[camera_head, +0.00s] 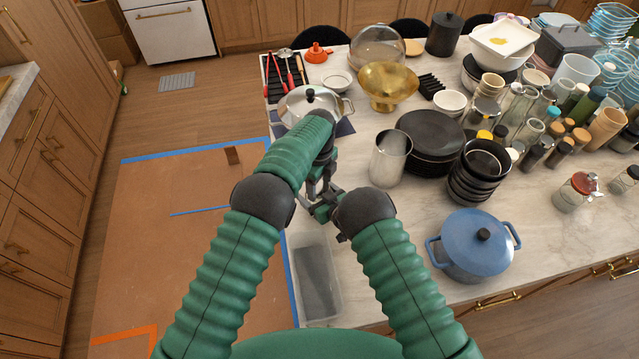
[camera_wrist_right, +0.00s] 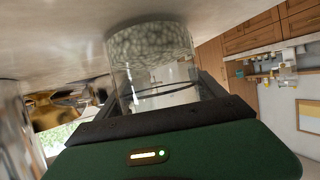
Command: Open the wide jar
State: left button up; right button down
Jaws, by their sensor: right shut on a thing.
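The wide jar (camera_wrist_right: 150,47) is clear glass with a pale speckled band at the end by the counter in the right wrist view. I cannot tell whether that band is its contents or its base. My right gripper (camera_wrist_right: 162,92) has its dark fingers on both sides of the glass and is shut on the jar. In the head view the jar is hidden by my arms. My left gripper (camera_head: 319,188) points down close above my right wrist, near the counter's left edge. Its fingertips and the jar's lid cannot be made out.
A steel canister (camera_head: 389,163) stands just right of the grippers, with black plates (camera_head: 430,135) beyond it. A lidded pot (camera_head: 298,107) is behind my left arm. A clear bin (camera_head: 316,285) and a blue pot (camera_head: 470,250) stand nearer. The marble between them is clear.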

pick_arm(q)
jog(key=o, duration=0.3)
notch_tip(320, 180, up, 5)
jog(key=shift+f, duration=0.2)
pick_arm(e)
grip_release()
